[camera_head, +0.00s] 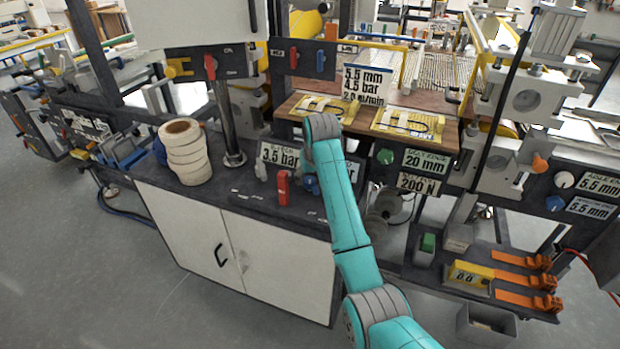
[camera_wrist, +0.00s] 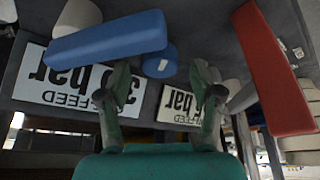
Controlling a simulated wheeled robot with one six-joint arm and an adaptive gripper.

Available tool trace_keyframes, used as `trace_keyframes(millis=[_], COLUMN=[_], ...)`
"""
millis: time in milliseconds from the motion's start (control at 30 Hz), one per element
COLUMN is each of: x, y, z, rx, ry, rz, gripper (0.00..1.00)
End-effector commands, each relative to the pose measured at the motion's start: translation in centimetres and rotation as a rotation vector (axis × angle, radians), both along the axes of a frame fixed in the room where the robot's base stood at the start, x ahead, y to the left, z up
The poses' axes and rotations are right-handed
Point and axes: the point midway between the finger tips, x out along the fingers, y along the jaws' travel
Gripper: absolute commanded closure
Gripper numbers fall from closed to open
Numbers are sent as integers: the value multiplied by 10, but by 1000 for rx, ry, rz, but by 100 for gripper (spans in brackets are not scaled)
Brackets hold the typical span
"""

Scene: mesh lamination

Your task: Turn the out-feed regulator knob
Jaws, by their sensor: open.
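My gripper (camera_wrist: 162,88) is open in the wrist view, its two fingertips apart with nothing between them. Just past the fingertips are a blue round knob (camera_wrist: 160,60) and a long blue handle (camera_wrist: 108,38); I see no clear contact. A pale rounded knob (camera_wrist: 78,14) is partly hidden behind the blue handle. Two upside-down labels show "bar" and "FEED", the larger one (camera_wrist: 62,82) at left, the other (camera_wrist: 178,103) between the fingers. Which knob is the out-feed regulator, I cannot tell. In the head view a blue part (camera_head: 312,185) shows beside my arm, which hides the gripper.
A red handle (camera_wrist: 275,70) stands right of the fingers in the wrist view, and upright on the dark cabinet top in the head view (camera_head: 283,188). A "3.5 bar" label (camera_head: 279,154), a metal post (camera_head: 226,125) and a stack of tape rolls (camera_head: 185,153) stand to the left.

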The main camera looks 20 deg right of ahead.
Motion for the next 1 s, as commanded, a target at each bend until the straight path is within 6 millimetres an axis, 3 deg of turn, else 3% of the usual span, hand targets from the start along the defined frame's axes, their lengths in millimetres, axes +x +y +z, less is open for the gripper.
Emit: trace_keyframes(millis=[400,467,667,1000], x=[3,3,3,3], y=[0,0,0,1], z=[-9,-9,-9,-9], rx=[0,0,0,0], ry=[0,0,0,0], rz=[0,0,0,-38], gripper=[35,45,95,95])
